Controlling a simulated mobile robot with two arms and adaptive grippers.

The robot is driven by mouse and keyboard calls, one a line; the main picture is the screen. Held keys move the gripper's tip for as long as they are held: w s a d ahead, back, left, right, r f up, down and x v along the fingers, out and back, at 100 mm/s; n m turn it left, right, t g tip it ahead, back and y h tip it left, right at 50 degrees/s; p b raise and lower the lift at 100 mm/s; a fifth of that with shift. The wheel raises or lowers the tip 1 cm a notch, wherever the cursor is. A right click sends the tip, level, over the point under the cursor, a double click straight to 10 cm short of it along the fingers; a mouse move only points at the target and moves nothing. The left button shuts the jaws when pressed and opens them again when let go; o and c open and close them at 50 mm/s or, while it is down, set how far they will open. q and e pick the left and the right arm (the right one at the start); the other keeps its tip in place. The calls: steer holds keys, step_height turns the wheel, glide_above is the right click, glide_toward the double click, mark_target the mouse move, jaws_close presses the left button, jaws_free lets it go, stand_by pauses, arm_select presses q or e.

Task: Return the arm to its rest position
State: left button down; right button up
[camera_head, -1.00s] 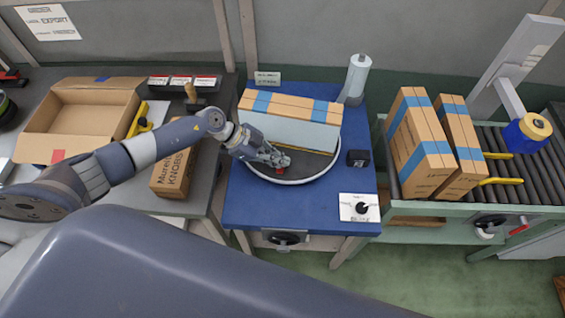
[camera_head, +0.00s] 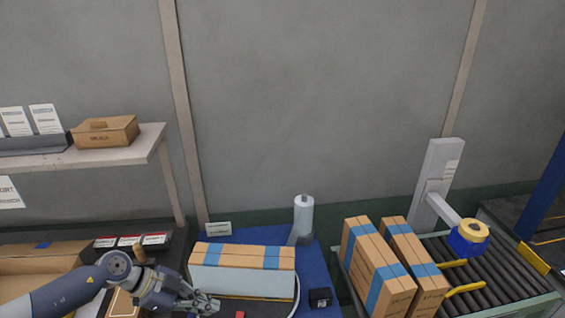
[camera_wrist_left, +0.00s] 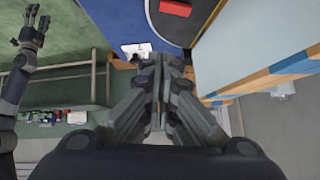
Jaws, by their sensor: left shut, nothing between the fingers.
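My left gripper (camera_head: 207,303) is at the bottom of the head view, in front of a long carton with blue tape (camera_head: 240,257) on the blue table. In the wrist view the left gripper's fingers (camera_wrist_left: 160,70) are together with nothing between them. The carton's pale side (camera_wrist_left: 235,45) is to their right, apart from them. My right gripper (camera_wrist_left: 36,22) shows at the upper left of the wrist view, over the green floor, with its fingers apart and empty.
The round turntable (camera_wrist_left: 158,30) with a red block (camera_wrist_left: 175,8) is close by. Taped cartons (camera_head: 380,270) stand on the roller conveyor (camera_head: 505,272) at right. An open cardboard box (camera_head: 40,268) lies at left, below a shelf (camera_head: 95,152). The wall behind is bare.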

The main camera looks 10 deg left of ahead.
arm_select(q)
steer(key=w+d+r+n+t, duration=0.3)
steer(key=d+r+t, duration=0.3)
steer(key=w+d+r+n+t, duration=0.3)
steer(key=d+r+n+t, duration=0.1)
steer(key=d+r+t, duration=0.25)
steer(key=s+a+f+n+g+y, duration=0.3)
steer(key=s+a+f+n+y, duration=0.5)
steer(key=s+a+f+y, duration=0.15)
steer(key=s+d+f+g, duration=0.1)
steer(key=s+f+g, duration=0.25)
steer(key=s, duration=0.55)
steer(key=s+d+f+g, duration=0.1)
steer(key=s+f+g, duration=0.3)
steer(key=s, duration=0.5)
step_height(320, 180, down, 30)
steer(key=s+g+b, duration=0.3)
steer(key=s+a+f+b, duration=0.2)
steer(key=s+a+f, duration=0.1)
steer(key=s+f, duration=1.3)
steer(key=shift+a+f+m+g+h, duration=0.2)
steer(key=shift+f+m+g+h, duration=0.2)
steer(key=shift+f, duration=0.1)
